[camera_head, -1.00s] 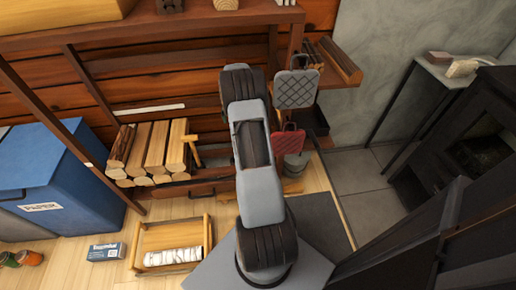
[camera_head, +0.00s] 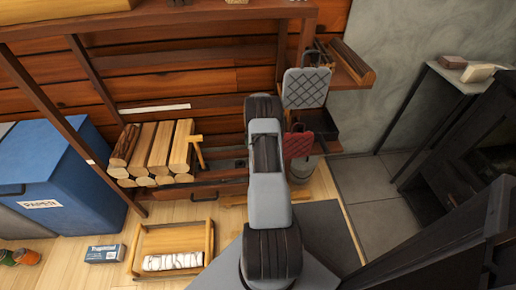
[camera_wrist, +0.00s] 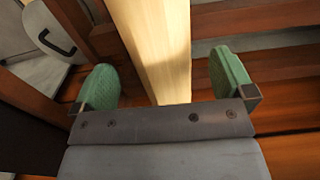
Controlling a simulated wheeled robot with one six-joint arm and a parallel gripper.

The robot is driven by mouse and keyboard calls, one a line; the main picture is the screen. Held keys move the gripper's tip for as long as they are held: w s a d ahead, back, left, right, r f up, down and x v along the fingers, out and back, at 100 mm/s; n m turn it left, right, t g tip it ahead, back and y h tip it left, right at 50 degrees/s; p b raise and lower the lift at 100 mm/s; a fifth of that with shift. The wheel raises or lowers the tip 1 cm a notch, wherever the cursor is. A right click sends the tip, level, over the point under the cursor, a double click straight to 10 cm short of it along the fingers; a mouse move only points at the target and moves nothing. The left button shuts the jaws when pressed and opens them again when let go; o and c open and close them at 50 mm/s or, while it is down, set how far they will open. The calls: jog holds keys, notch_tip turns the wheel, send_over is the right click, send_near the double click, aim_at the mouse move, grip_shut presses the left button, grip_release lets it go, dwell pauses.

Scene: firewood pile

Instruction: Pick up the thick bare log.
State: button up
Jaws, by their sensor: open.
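In the wrist view my gripper (camera_wrist: 164,78) is open, with one green finger pad on each side of a pale, bare, straight-edged piece of wood (camera_wrist: 160,40). The wood runs up the picture between the pads, with gaps visible beside it. I cannot tell whether it is the thick bare log. In the head view several split logs (camera_head: 157,150) lie stacked in the low rack: a bark-covered one (camera_head: 124,147) at the left and pale bare ones to its right. My arm hides my gripper in the head view.
A small wooden mallet (camera_head: 197,148) stands by the stack's right side. A wooden tray (camera_head: 203,236) with a white bundle sits on the floor, near a blue bin (camera_head: 50,165). Rack posts stand close by.

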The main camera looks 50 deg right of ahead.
notch_tip(320, 180, down, 5)
jog(key=shift+w+d+f+b, duration=0.1)
jog(key=shift+d+b, duration=0.05)
jog(key=shift+b, duration=1.1)
jog(key=shift+c, duration=0.5)
jog(key=c, duration=1.2)
